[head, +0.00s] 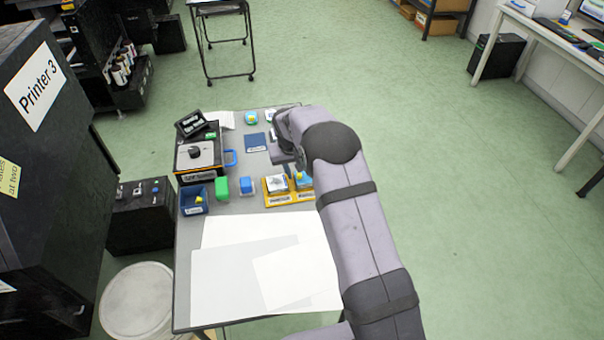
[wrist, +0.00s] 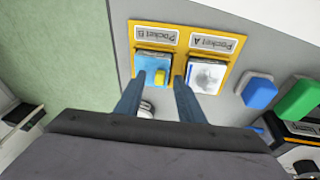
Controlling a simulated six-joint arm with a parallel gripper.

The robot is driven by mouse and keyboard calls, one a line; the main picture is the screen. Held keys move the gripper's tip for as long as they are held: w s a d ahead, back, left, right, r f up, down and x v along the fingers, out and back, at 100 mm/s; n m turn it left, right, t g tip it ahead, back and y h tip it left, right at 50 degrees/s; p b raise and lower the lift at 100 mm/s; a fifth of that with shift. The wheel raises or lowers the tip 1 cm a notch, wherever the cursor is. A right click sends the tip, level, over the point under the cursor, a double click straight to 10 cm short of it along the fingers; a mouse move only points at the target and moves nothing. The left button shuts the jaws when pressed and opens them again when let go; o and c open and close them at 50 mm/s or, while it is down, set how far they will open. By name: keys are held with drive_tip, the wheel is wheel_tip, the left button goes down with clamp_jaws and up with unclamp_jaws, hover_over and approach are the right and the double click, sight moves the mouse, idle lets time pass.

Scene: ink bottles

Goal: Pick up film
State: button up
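A yellow tray (head: 290,199) on the table has two pockets, and it also shows in the wrist view (wrist: 182,42). Pocket A holds a whitish square with a grey blot (wrist: 206,76). Pocket B holds a light blue square (wrist: 151,62) with a small yellow piece (wrist: 160,77). I cannot tell for sure which is the film. My gripper (wrist: 158,80) is open, its two blue-grey fingers apart over Pocket B with the yellow piece between them in view. Whether they touch anything is unclear. In the head view my arm partly covers the gripper and Pocket B.
A blue block (head: 246,186) and a green block (head: 221,188) stand left of the tray, beside a dark blue bin (head: 193,201). A boxy device (head: 200,155) stands behind them. White sheets (head: 235,275) cover the front of the table.

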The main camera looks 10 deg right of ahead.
drive_tip(key=shift+f, duration=0.2)
drive_tip(key=c, duration=0.8)
drive_tip(key=shift+c, duration=0.2)
drive_tip(key=shift+r, duration=0.1)
wheel_tip(320, 180, up, 10)
drive_tip(key=b, duration=0.2)
wheel_tip(320, 180, up, 5)
drive_tip(key=p, duration=0.4)
hover_over(298, 175)
idle(0.3)
